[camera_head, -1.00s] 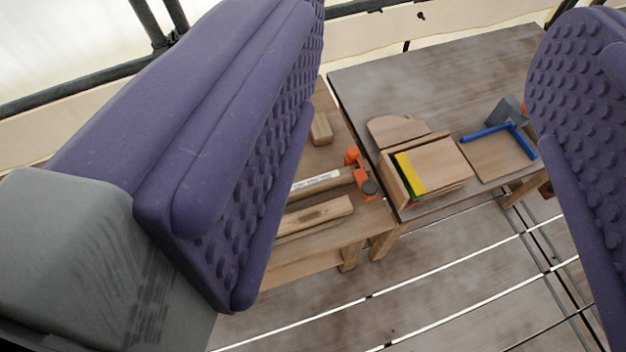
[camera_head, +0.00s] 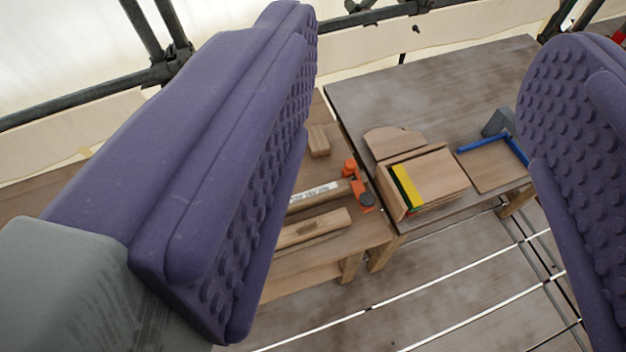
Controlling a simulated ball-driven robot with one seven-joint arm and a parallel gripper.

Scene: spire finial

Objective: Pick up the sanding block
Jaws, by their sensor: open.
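My gripper (camera_head: 415,175) is open, its two purple, studded fingers wide apart at the left and right of the view, with nothing between the pads. Beyond it and lower are two wooden benches. A small plain wooden block (camera_head: 318,140) lies on the left bench, close to the left finger's edge. A grey block (camera_head: 497,122) stands on the right bench, partly hidden by the right finger. I cannot tell for sure which of these is the sanding block. The gripper touches neither.
The right bench (camera_head: 430,80) holds a wooden box (camera_head: 440,172) with yellow and green pieces and a blue-edged tray (camera_head: 485,165). The left bench holds an orange clamp (camera_head: 361,190) and wooden lengths (camera_head: 315,228). Scaffold pipes (camera_head: 85,92) run behind. The right bench's back is bare.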

